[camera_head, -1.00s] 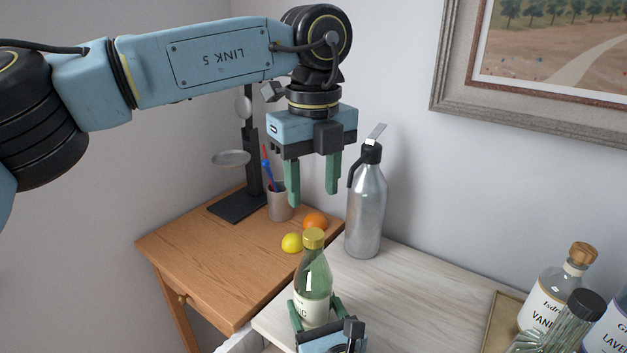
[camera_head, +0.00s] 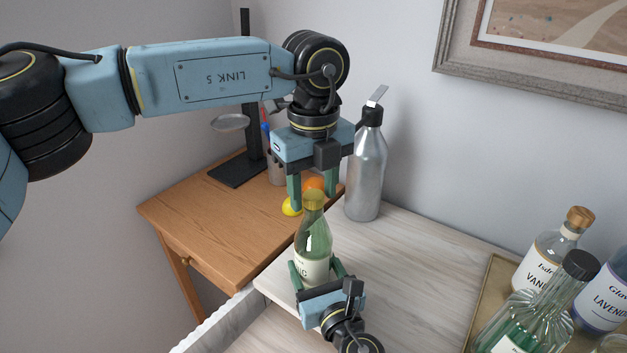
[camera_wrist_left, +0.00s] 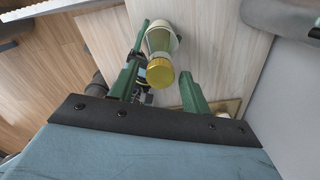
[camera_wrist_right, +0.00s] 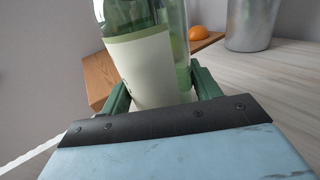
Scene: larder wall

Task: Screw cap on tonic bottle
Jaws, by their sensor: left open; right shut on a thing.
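The tonic bottle (camera_head: 313,240) is green glass with a pale label and stands upright on the pale wooden top. Its gold cap (camera_head: 313,200) sits on the neck; whether it is tight cannot be told. My right gripper (camera_head: 315,268) is shut on the bottle low down, around the label, which fills much of the right wrist view (camera_wrist_right: 145,70). My left gripper (camera_head: 313,196) points down from above, open, with a finger on each side of the cap. The left wrist view shows the cap (camera_wrist_left: 160,73) between the fingers, with gaps on both sides.
A metal flask (camera_head: 366,175) stands close behind, right of my left gripper. A lemon (camera_head: 291,207), an orange (camera_head: 314,184) and a black stand (camera_head: 238,170) are on the brown table (camera_head: 205,225). A tray (camera_head: 478,300) with several bottles is at right. The pale top between is clear.

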